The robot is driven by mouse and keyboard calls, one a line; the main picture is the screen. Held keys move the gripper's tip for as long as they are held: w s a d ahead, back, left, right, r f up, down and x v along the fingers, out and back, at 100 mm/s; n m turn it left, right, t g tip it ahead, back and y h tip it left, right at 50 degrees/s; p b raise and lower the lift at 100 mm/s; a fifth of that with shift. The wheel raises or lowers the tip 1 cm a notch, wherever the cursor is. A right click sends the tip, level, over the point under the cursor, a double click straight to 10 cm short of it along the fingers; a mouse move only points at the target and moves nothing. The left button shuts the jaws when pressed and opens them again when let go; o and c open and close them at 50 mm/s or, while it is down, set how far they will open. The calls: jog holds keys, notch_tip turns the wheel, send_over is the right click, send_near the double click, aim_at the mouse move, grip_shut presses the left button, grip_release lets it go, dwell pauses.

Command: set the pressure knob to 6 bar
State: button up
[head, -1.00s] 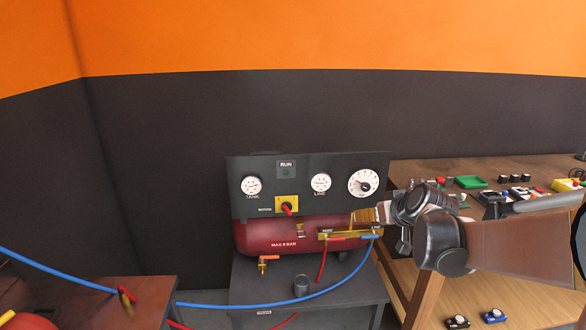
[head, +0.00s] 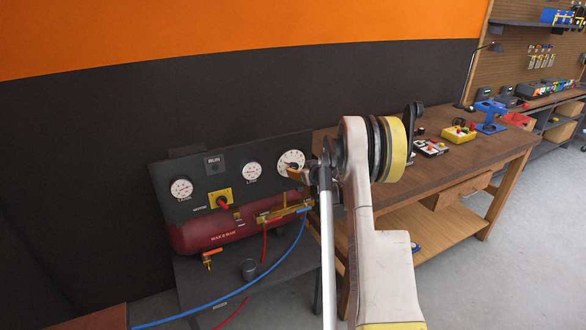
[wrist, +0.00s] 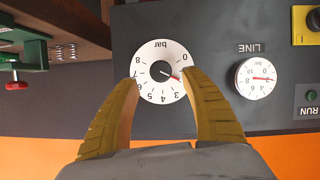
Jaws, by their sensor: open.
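The pressure knob (wrist: 160,71) is a black knob on a white round dial marked in bar, on the dark compressor panel. In the head view the dial (head: 291,162) is at the panel's upper right. In the wrist view it appears upside down; the red pointer is short of the 3, and its nearest number is hidden by a finger. My gripper (wrist: 160,82) is open, with one brown finger on each side of the dial's lower part. I cannot tell whether they touch it. My gripper also shows in the head view (head: 302,175), partly behind my arm.
The LINE gauge (wrist: 257,78) and TANK gauge (head: 181,189) share the panel. A yellow motor switch (head: 221,200) sits below. A red tank (head: 205,233) with hoses is under the panel. A wooden workbench (head: 450,175) stands to the right.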

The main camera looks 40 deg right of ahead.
aim_at(295, 167)
jog(key=x, duration=0.5)
jog(key=shift+a+r, duration=0.1)
jog(key=shift+c, duration=0.5)
jog(key=c, duration=1.1)
